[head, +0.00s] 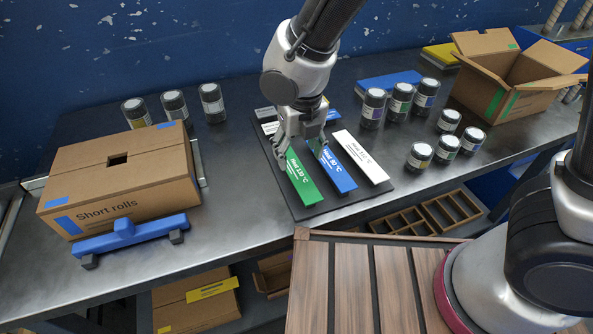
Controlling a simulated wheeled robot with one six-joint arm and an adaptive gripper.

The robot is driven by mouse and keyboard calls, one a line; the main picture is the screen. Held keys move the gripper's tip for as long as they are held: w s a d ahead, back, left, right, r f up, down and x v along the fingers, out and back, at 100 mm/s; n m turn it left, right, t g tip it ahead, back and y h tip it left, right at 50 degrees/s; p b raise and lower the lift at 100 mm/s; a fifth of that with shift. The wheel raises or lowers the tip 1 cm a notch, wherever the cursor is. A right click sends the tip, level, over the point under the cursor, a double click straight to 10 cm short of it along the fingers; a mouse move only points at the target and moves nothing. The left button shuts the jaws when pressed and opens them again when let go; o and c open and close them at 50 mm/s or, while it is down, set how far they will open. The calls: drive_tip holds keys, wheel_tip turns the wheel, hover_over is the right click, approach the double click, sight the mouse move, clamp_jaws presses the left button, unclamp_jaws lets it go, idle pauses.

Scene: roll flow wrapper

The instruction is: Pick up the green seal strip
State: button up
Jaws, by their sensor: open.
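The green seal strip (305,184) lies flat on a dark mat (320,211) in the middle of the metal table, left of a blue strip (334,172) and a white strip (360,157). Printed white text shows on the green strip. My gripper (302,144) points down over the far ends of the green and blue strips. Its jaws are open and hide part of those ends. I cannot tell whether a finger touches a strip.
A closed cardboard box marked "Short rolls" (121,214) and a blue stand (130,236) are at the left. Several jars (400,101) stand at the right, near an open box (508,103). More strips lie at the mat's far end. A slatted wooden surface (345,280) is in front.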

sight(296, 171)
drive_tip(key=f, duration=0.5)
drive_tip(key=shift+w+a, duration=0.1)
drive_tip(key=shift+a, duration=0.1)
drive_tip(key=c, duration=0.8)
